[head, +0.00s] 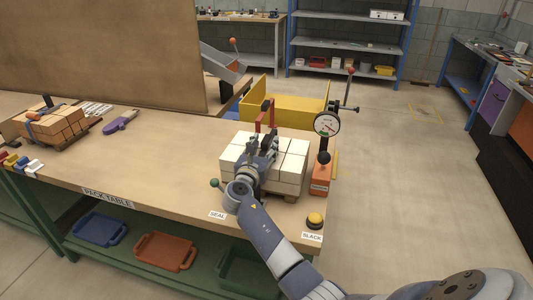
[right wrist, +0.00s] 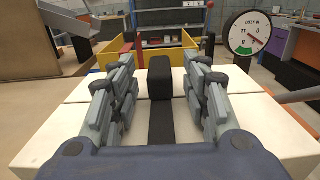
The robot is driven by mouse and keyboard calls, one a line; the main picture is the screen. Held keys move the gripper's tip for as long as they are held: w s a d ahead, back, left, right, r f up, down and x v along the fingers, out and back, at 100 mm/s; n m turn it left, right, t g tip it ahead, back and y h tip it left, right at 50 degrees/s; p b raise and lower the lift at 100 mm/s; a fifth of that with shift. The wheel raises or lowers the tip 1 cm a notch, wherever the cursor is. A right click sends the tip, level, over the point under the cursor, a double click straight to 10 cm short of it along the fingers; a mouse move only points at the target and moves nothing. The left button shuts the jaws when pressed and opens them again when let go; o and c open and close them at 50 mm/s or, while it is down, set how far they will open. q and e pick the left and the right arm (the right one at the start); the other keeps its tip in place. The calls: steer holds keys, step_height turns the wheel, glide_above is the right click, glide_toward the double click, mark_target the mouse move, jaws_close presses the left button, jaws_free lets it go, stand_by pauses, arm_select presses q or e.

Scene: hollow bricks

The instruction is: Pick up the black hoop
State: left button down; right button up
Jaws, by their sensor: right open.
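A stack of cream-white blocks (head: 235,155) stands at the right end of the pack table; its top fills the lower right wrist view (right wrist: 65,125). A black strap (right wrist: 160,125) runs along the top between blocks. An upright black piece (right wrist: 160,78) rises from it, probably part of the black hoop; whether it closes into a ring is hidden. My right gripper (head: 264,138) is above the stack. In the right wrist view its open fingers (right wrist: 160,70) stand on either side of the black piece, with gaps on both sides. My left gripper is not in view.
A dial gauge (head: 327,124) on an orange base stands right of the stack. A yellow button (head: 315,220) sits at the table's front corner. A red frame (head: 271,113) and yellow bin (head: 300,103) are behind. Strapped orange bricks (head: 60,125) lie at the left.

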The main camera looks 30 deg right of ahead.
jaws_close()
steer(key=shift+r, duration=0.1)
